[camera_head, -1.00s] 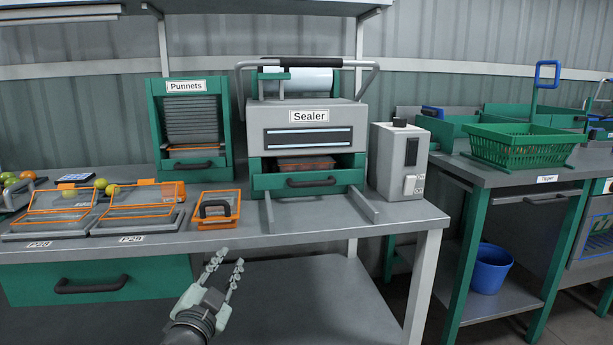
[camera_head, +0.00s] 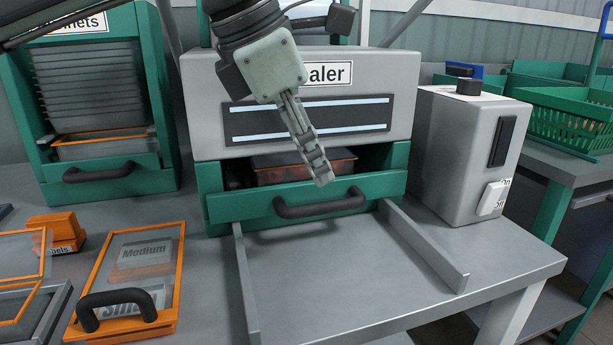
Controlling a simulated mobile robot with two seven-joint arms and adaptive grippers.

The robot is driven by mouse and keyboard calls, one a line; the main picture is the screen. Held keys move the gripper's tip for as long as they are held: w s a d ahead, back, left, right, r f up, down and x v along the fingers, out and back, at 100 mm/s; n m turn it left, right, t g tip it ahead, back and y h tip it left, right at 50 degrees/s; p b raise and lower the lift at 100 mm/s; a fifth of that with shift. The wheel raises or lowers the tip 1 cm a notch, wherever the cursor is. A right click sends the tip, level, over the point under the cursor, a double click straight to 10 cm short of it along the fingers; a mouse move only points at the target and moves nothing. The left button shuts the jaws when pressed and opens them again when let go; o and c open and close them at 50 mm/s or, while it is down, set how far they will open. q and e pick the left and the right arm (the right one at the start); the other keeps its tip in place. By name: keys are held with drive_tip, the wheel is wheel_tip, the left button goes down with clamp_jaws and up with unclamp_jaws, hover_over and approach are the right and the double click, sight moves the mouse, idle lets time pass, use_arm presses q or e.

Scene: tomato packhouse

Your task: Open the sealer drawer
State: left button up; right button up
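The sealer (camera_head: 200,100) is a grey housing on a green base, its label partly hidden by my arm. Its green drawer front (camera_head: 240,203) sits close against the base and carries a dark bar handle (camera_head: 320,204). An orange-edged punnet (camera_head: 275,172) shows in the gap above the drawer front. My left gripper (camera_head: 321,178) comes down from the top, in front of the sealer. Its fingertips appear just above the handle, with a gap in the picture. The fingers overlap, so their opening cannot be told. My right gripper is not in view.
Two grey rails (camera_head: 430,245) run forward on the bench from the sealer. The bench between them is clear. A grey control box (camera_head: 460,150) stands to the right, a green punnet rack (camera_head: 110,186) to the left. An orange-framed holder (camera_head: 172,270) lies front left.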

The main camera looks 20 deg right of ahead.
sight(325, 203)
use_arm(q)
drive_tip(key=x, duration=0.5)
drive_tip(key=w+a+x, duration=0.1)
drive_tip(key=x, duration=0.1)
drive_tip(key=shift+d+f, duration=0.1)
drive_tip(key=shift+f, duration=0.15)
clamp_jaws()
